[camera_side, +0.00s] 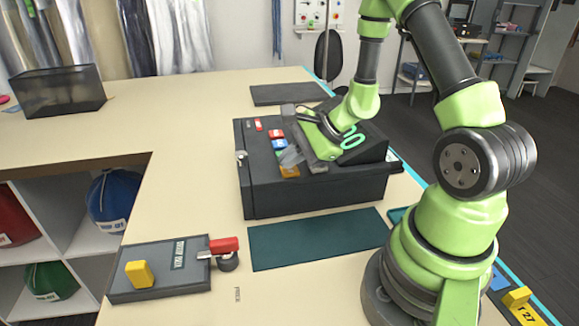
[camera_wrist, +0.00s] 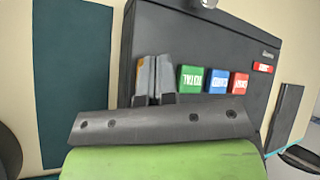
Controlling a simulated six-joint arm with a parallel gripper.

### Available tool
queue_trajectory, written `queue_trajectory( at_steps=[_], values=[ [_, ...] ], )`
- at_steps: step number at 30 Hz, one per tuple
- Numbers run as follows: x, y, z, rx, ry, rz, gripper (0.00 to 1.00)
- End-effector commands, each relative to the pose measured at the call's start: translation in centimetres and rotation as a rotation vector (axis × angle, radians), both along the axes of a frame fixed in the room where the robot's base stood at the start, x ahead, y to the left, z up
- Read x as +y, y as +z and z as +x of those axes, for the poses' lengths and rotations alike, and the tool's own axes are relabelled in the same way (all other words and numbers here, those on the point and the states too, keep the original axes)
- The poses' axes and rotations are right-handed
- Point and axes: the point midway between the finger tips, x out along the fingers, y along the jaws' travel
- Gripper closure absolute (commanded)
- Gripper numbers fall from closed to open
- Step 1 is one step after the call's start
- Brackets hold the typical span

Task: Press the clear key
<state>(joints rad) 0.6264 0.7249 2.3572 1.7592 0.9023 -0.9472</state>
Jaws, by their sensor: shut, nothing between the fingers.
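The black cash register (camera_side: 315,190) stands on the counter with a column of coloured keys on its sloped top. An orange key (camera_side: 290,171) is nearest the front; it also shows partly behind my fingers in the wrist view (camera_wrist: 140,74). Its label is hidden, so I cannot read whether it says clear. A green TOTAL key (camera_wrist: 191,79), a blue key (camera_wrist: 214,82) and a red key (camera_wrist: 239,83) follow in line. My gripper (camera_side: 291,157) is shut and empty, its fingertips (camera_wrist: 155,75) over or right beside the orange key. I cannot tell whether they touch it.
A dark teal mat (camera_side: 318,238) lies in front of the register. A grey device with a yellow block and red handle (camera_side: 160,268) sits at front left. A dark mesh basket (camera_side: 58,90) stands at the back left. A dark flat pad (camera_side: 288,93) lies behind the register.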

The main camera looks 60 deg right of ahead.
Motion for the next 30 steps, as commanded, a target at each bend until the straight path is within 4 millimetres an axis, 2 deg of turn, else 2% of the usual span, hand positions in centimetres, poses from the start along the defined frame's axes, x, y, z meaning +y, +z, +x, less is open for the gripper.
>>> queue_trajectory(
  at_steps=[10,21,30],
  values=[
    [0.0,1.5,0.0,-0.001,0.0,-0.002,1.0],
    [0.0,1.8,0.0,0.0,0.0,0.0,1.0],
    [0.0,4.5,0.0,-0.005,0.001,-0.004,1.0]
  ],
)
